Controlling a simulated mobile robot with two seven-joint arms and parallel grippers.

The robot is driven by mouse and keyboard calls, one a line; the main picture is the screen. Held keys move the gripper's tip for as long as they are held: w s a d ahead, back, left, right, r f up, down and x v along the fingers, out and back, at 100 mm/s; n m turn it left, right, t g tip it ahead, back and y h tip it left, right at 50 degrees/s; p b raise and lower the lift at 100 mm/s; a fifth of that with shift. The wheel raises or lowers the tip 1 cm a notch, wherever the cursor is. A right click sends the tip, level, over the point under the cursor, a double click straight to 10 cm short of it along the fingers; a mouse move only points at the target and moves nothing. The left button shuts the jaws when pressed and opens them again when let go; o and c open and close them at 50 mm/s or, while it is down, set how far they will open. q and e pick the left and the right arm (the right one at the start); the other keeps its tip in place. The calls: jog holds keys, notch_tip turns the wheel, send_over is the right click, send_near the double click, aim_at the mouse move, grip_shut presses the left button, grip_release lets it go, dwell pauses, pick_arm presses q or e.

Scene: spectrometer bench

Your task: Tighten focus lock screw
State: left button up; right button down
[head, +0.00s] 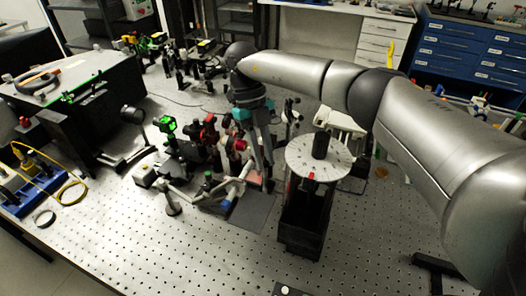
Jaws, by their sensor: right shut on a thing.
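My right arm comes in from the right and reaches over the bench. My right gripper (268,168) points down with its long grey fingers among the optics, left of the round white dial (320,154). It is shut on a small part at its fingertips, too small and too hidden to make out. I cannot pick out the focus lock screw for certain. A red knob (240,145) shows just left of the fingers. My left gripper is not in view.
A black stand (303,215) holds the dial, with a black cylinder (320,144) on top. Crowded mounts with red and green parts (168,125) stand left of the fingers. A dark flat plate (252,211) lies in front. The perforated bench (150,245) is clear at the front left.

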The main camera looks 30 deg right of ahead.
jog(key=shift+r+m+y, duration=0.1)
jog(key=shift+m+y, duration=0.2)
jog(key=shift+m, duration=0.3)
jog(key=shift+p, duration=0.3)
jog(key=c, duration=0.8)
grip_release()
jog(key=shift+w, duration=0.1)
jog(key=shift+p+v, duration=0.8)
jog(key=shift+v, duration=6.7)
jog(key=shift+d, duration=0.1)
